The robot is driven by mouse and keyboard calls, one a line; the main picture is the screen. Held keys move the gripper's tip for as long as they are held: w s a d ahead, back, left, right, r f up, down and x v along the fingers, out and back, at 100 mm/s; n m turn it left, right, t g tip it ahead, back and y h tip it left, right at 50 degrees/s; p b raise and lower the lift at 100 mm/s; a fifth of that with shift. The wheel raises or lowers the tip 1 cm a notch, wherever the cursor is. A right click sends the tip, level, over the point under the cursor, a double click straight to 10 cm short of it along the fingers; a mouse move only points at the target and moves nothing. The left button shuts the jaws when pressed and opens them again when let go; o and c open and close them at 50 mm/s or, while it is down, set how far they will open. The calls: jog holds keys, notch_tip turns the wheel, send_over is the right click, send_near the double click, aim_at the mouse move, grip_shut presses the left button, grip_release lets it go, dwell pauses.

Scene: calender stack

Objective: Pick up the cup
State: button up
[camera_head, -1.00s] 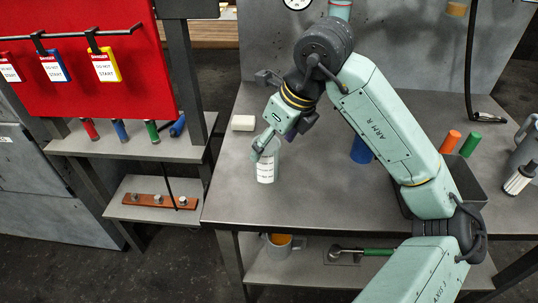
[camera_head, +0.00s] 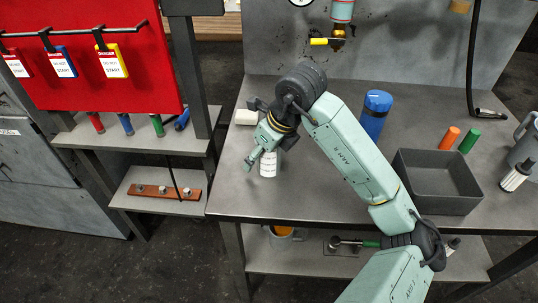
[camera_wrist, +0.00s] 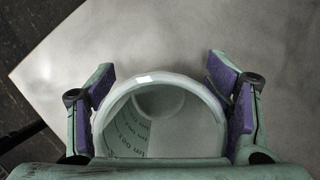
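A white, open-topped cup (camera_head: 268,167) with dark printing stands near the left end of the grey workbench. My gripper (camera_head: 265,152) is at its upper part, with one finger showing on the cup's left side. In the wrist view the cup (camera_wrist: 163,105) is seen into from above, between the two purple-padded fingers of my gripper (camera_wrist: 163,80). The near part of the cup is hidden by my gripper.
A small white block (camera_head: 246,117) lies behind the cup. A blue cylinder (camera_head: 374,115), a dark open bin (camera_head: 440,205) and a grey mug (camera_head: 524,148) stand farther right. A red tag board (camera_head: 100,85) stands left, beyond the workbench's left edge.

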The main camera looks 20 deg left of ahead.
jog(key=c, duration=1.2)
jog(key=shift+r, duration=0.1)
